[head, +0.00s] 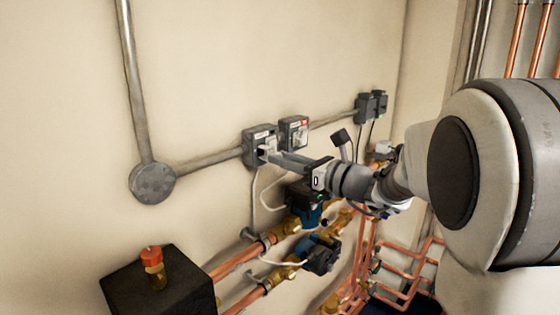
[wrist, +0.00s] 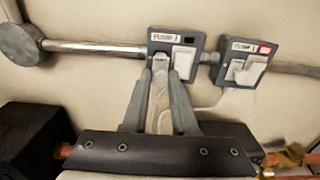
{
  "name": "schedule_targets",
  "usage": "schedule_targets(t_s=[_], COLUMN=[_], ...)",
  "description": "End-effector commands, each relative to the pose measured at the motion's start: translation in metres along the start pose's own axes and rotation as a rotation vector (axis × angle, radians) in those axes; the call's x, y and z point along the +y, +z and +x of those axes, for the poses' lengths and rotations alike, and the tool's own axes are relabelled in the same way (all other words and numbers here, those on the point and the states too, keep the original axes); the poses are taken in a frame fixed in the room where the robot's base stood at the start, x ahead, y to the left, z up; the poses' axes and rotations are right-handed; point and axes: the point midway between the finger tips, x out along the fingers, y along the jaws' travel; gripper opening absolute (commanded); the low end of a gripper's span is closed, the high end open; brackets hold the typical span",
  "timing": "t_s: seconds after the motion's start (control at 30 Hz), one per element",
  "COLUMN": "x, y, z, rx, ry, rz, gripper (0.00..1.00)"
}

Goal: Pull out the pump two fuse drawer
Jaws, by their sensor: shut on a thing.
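Two grey fuse units are side by side on the wall. The left unit (head: 260,132) has a white label that seems to read PUMP; its number is too small to read surely. In the wrist view the left unit (wrist: 187,41) shows a white block beside a pale grey fuse drawer (wrist: 160,63) at its lower left. My gripper (wrist: 161,75) is shut on this drawer, its fingers on either side of it. The fingers partly hide the drawer, so I cannot tell how far out it sits. My gripper (head: 268,154) also reaches the left unit in the head view.
The right fuse unit (head: 294,132) has a red mark and stands close beside my fingers. A conduit (head: 210,158) runs left to a round junction box (head: 153,182). Copper pipes (head: 240,262) and pumps (head: 318,255) lie below my wrist. The wall above is clear.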

Motion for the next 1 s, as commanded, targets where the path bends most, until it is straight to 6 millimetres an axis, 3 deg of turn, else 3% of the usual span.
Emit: schedule_targets(t_s=[0.07,0.1,0.27,0.67,0.77,1.0], x=[-0.001,-0.001,-0.001,-0.001,-0.002,-0.002], y=[-0.002,-0.002,-0.002,-0.001,-0.002,-0.002], z=[-0.001,-0.001,-0.001,-0.007,-0.021,-0.078], rx=[0.004,0.005,0.004,0.003,0.001,0.001], ry=[-0.001,-0.001,-0.001,-0.003,-0.005,-0.007], rz=[0.002,0.002,0.001,0.0,0.001,0.0], gripper=[0.0,0.28,0.56,0.57,0.57,0.57])
